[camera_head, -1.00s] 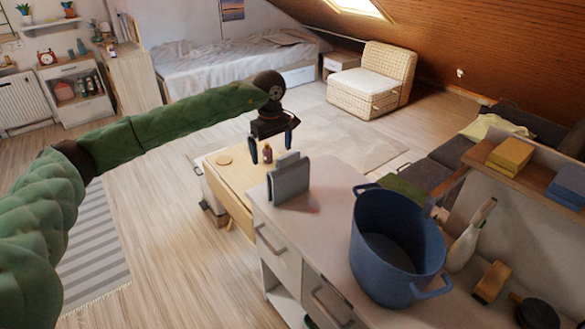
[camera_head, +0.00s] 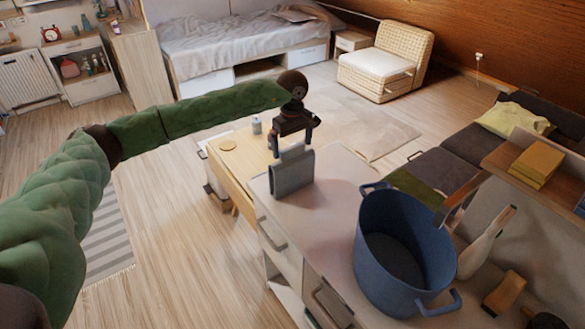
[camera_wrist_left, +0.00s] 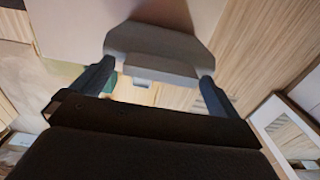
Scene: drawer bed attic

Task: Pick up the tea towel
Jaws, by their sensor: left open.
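In the left wrist view the grey towel (camera_wrist_left: 160,42) spans the gap between the fingertips of my left gripper (camera_wrist_left: 155,78). I cannot tell whether the fingers touch it. My right gripper is not in view.
A big blue pot (camera_head: 402,250) stands on the counter to the right of the towel. A wooden table (camera_head: 238,165) with a small bottle (camera_head: 256,125) adjoins behind and left. A shelf (camera_head: 535,180) with yellow blocks (camera_head: 538,163) is at the right.

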